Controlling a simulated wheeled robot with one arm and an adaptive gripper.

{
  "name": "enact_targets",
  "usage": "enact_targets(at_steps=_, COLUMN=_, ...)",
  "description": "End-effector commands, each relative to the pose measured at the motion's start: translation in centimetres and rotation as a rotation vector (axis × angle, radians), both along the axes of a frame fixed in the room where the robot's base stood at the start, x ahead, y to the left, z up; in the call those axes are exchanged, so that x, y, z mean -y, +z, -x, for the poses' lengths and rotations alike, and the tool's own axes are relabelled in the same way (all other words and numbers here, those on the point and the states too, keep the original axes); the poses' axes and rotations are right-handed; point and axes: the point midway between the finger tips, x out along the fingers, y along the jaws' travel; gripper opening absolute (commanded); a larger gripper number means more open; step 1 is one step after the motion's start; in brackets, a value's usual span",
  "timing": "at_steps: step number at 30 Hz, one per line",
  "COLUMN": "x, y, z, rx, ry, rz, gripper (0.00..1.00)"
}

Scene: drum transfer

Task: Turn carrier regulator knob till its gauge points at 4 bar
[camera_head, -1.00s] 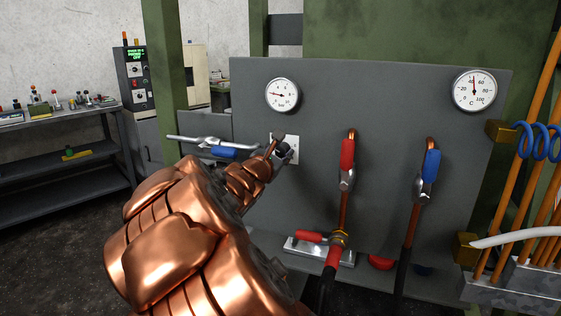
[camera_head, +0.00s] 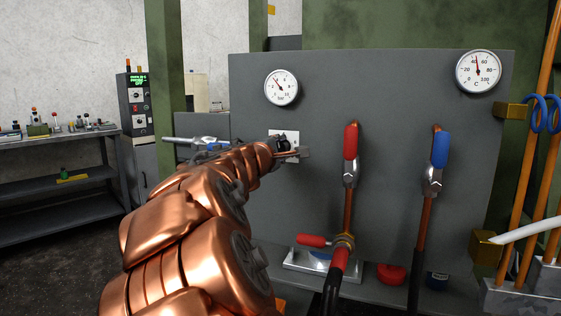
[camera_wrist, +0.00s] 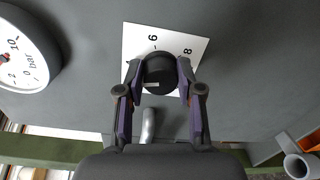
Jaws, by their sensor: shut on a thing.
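The regulator knob (camera_wrist: 158,75) is a black round knob on a white number plate (camera_wrist: 190,48), with 6 and 8 readable in the wrist view. My gripper (camera_wrist: 158,84) is shut on the knob, one finger on each side. In the head view my gripper (camera_head: 284,150) partly hides the knob and its white plate (camera_head: 291,138). The bar gauge (camera_head: 282,87) is above the knob on the grey panel; its needle points to the upper left, near where 4 would be. The wrist view shows only part of this gauge (camera_wrist: 22,55).
A temperature gauge (camera_head: 478,71) is at the panel's upper right. A red-handled valve (camera_head: 350,145) and a blue-handled valve (camera_head: 440,150) stand right of my gripper. A lower red-handled valve (camera_head: 312,241) is below. A bench (camera_head: 60,145) is far left.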

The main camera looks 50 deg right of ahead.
Motion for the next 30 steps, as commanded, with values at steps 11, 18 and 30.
enact_targets(at_steps=11, x=-0.04, y=-0.11, z=-0.02, rx=0.181, ry=0.001, rz=-0.078, gripper=0.01)
enact_targets(at_steps=18, x=-0.03, y=0.01, z=-0.01, rx=0.218, ry=0.001, rz=-0.095, gripper=0.01)
enact_targets(at_steps=30, x=-0.01, y=0.06, z=0.0, rx=0.222, ry=0.001, rz=-0.096, gripper=0.01)
